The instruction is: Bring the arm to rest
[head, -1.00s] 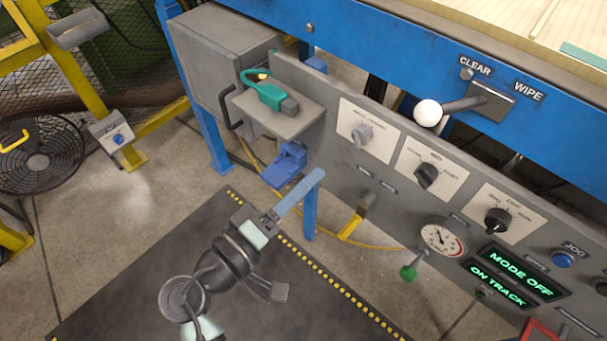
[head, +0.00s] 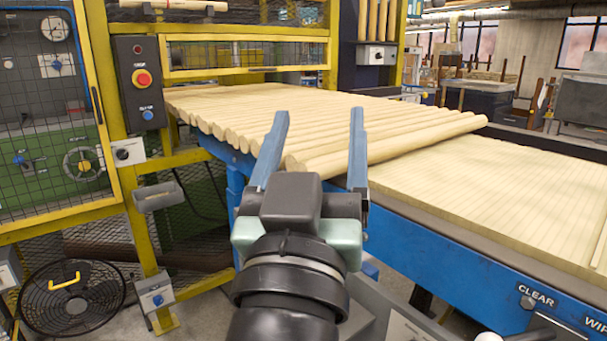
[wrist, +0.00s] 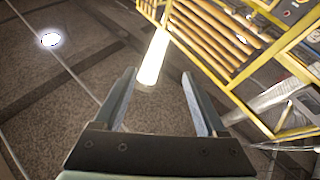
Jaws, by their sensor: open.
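My gripper (head: 317,140) is in the middle of the head view, raised in front of the blue-framed table. Its two blue-grey fingers point up and stand wide apart, with nothing between them. Behind them in the picture lie the turned wood rods. In the wrist view my gripper (wrist: 160,95) is also open and empty, with a speckled grey surface and a bright light strip beyond it.
Several wood rods (head: 230,110) lie side by side on the blue table (head: 440,245). A yellow mesh guard (head: 85,110) with a stop box (head: 140,84) stands at left. A black fan (head: 72,298) is on the floor. The lower right shows a CLEAR label (head: 536,296).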

